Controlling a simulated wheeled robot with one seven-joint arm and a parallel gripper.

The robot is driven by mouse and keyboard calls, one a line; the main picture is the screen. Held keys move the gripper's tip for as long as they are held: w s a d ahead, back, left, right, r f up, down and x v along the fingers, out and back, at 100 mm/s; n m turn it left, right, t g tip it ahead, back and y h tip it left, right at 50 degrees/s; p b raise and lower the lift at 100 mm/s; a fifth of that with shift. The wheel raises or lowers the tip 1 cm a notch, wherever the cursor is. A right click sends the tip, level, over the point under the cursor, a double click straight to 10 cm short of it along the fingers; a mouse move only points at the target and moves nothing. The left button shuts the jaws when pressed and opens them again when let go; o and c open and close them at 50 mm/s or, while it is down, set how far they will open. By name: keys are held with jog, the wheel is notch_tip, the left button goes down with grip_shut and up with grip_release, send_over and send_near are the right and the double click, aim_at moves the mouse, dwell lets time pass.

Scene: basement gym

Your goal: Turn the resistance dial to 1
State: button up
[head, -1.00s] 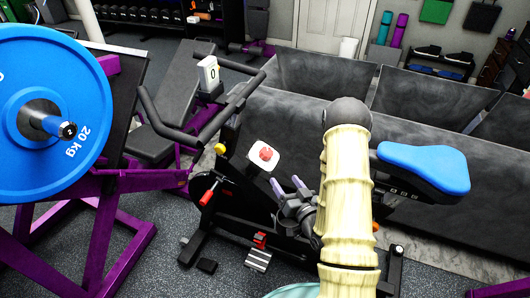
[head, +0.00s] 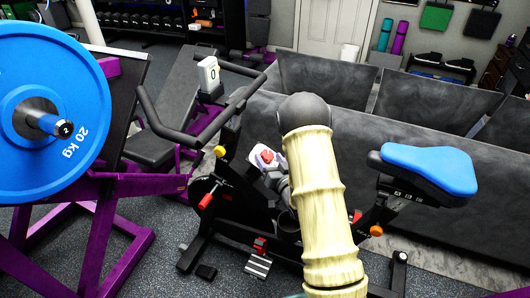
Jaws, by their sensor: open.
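The resistance dial is a red knob (head: 267,156) on a white plate (head: 254,160) on the exercise bike's frame, in the middle of the head view. My gripper (head: 272,162) is at the dial, its fingers overlapping the plate and the knob's right side. The fingers are open; whether they touch the knob cannot be told. My pale arm hides part of the bike's body behind and below the gripper. The dial's markings are too small to read.
The bike's blue saddle (head: 427,165) is right of my arm, its black handlebar (head: 190,135) to the left. A rack with a blue 20 kg plate (head: 85,95) stands at far left.

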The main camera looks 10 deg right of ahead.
aim_at(262, 153)
jog(key=shift+x, duration=2.25)
jog(key=c, duration=1)
jog(key=shift+a+n+y+b, duration=0.1)
jog(key=shift+n+y+b, duration=0.2)
jog(key=shift+y+b, duration=0.15)
jog(key=shift+f+n+y+b, duration=0.1)
jog(key=shift+n+y+b, duration=0.6)
jog(key=shift+n+y, duration=0.45)
jog(key=shift+s+a+n+g+y+b, duration=0.15)
jog(key=shift+n+g+y+b, duration=0.25)
jog(key=shift+n+y, duration=0.45)
jog(key=shift+a+n+g+y+b, duration=0.1)
jog(key=shift+n+g+y+b, duration=0.15)
jog(key=shift+n+g+y, duration=0.5)
jog(key=shift+s+a+n+g+y+b, duration=0.15)
jog(key=shift+n+g+y+b, duration=0.15)
jog(key=shift+n+y, duration=0.7)
